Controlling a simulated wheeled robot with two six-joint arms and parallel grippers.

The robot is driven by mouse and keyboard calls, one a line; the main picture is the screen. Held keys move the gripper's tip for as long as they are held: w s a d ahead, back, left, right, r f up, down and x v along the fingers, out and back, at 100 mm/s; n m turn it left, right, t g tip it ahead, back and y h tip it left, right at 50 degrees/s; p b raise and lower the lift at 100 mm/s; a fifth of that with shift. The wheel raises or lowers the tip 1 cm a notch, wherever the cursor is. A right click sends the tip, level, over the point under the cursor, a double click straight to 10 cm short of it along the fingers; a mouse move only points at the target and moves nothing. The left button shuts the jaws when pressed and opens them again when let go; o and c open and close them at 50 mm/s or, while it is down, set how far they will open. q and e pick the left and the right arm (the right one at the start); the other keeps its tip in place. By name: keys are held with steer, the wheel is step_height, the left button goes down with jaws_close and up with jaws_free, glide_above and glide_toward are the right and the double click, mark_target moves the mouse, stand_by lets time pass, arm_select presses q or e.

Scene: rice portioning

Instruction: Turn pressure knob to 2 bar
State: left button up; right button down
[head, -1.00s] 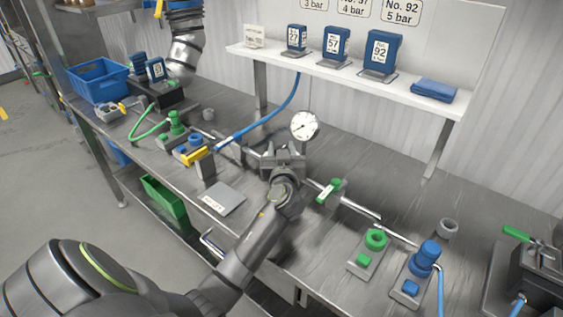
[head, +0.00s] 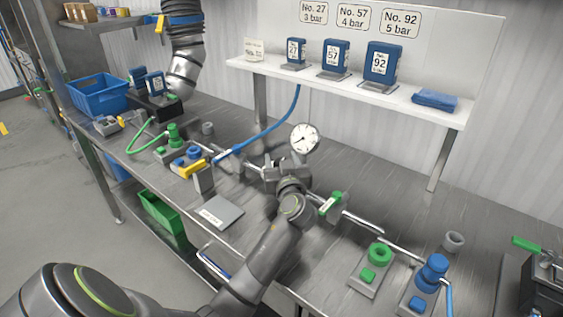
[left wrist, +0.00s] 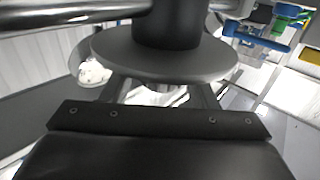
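A round white pressure gauge (head: 303,139) with a dark needle stands above the pipework in the head view; its scale is too small to read. My left gripper (head: 287,170) is just below the gauge, at the regulator. In the left wrist view, a dark grey round knob-like part (left wrist: 165,58) with a wide disc and a thick stem fills the top middle. My left gripper's fingers (left wrist: 160,94) stand apart below the disc, which hides their tips. I cannot tell whether they grip it. The right gripper is not in view.
A green-handled valve (head: 331,203) sits on the pipe right of my gripper. Green (head: 378,256) and blue (head: 433,270) fittings stand further right on the bench. A blue hose (head: 262,121) runs behind. A shelf (head: 400,97) holds blue numbered boxes.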

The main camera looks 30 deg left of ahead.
arm_select(q)
steer(key=shift+o, duration=0.2)
steer(key=shift+f, duration=0.1)
step_height(320, 180, up, 10)
stand_by(0.4)
